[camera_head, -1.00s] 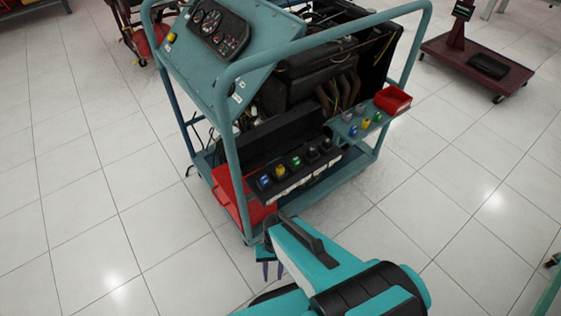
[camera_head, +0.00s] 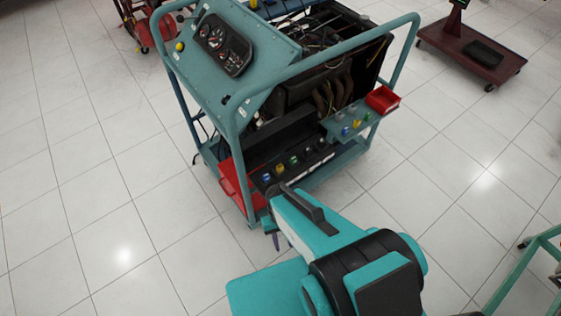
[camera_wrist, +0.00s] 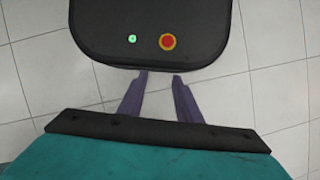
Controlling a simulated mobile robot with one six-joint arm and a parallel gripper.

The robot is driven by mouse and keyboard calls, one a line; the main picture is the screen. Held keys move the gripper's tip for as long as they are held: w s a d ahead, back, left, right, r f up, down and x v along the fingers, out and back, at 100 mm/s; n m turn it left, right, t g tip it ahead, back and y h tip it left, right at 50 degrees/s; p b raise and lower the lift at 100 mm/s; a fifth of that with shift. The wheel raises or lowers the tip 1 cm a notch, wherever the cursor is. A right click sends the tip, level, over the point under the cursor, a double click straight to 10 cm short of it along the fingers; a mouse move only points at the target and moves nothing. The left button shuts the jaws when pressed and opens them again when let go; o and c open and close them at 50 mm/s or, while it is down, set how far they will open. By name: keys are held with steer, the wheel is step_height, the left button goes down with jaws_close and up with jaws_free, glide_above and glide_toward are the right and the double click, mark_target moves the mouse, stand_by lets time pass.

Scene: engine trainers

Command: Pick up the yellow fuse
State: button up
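Two small yellow pieces that look like fuses show in the head view. One yellow fuse (camera_head: 279,169) sits in the black fuse box (camera_head: 318,166) low on the engine trainer's front, between a blue and a green one. Another yellow piece (camera_head: 356,123) stands on the side shelf (camera_head: 334,139), also between a blue and a green one. My gripper (camera_head: 275,240) is below and in front of the trainer, partly hidden by my arm. In the wrist view my gripper (camera_wrist: 160,75) has its two purple fingers apart with nothing between them. No fuse shows there.
The teal trainer frame (camera_head: 233,150) has upright posts and a top rail around the engine. A red tray (camera_head: 236,186) is low at its left, a red bin (camera_head: 382,99) at the shelf's right end. A green frame (camera_head: 522,275) stands at lower right. Tiled floor is open at left.

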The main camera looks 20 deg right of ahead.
step_height(320, 180, up, 10)
steer(key=s+d+g+p, duration=0.1)
steer(key=d+p, duration=0.1)
steer(key=p, duration=0.5)
steer(key=shift+s+r+n, duration=0.2)
steer(key=shift+s+n, duration=0.15)
steer(key=shift+n, duration=0.05)
